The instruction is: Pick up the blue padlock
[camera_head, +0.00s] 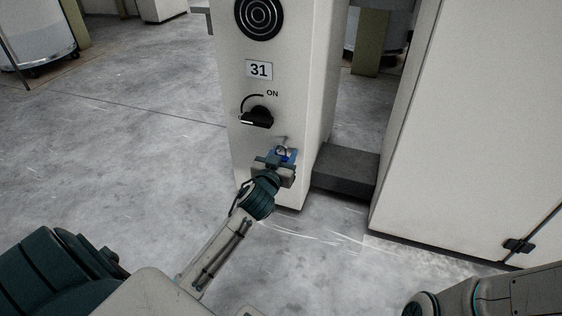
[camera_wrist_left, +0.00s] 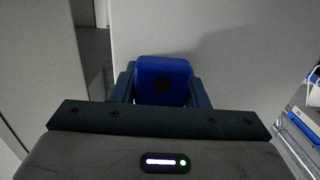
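The blue padlock (camera_head: 287,154) is at the lower front of the white machine column, below the black ON switch. A small metal shackle shows above it. In the left wrist view the padlock's blue body (camera_wrist_left: 163,80) sits between the two dark teal fingers. My left gripper (camera_head: 275,160) reaches it from the front. Its fingers (camera_wrist_left: 162,92) lie close against both sides of the body, with no clear gap, and look shut on it. The gripper hides part of the padlock in the head view. My right arm shows at the lower right, but its gripper is out of view.
The white column (camera_head: 290,90) bears a 31 label (camera_head: 259,70) and a black rotary switch (camera_head: 257,117). A dark grey block (camera_head: 345,169) lies right of its base. A large white cabinet (camera_head: 480,130) stands at the right. The concrete floor at left is open.

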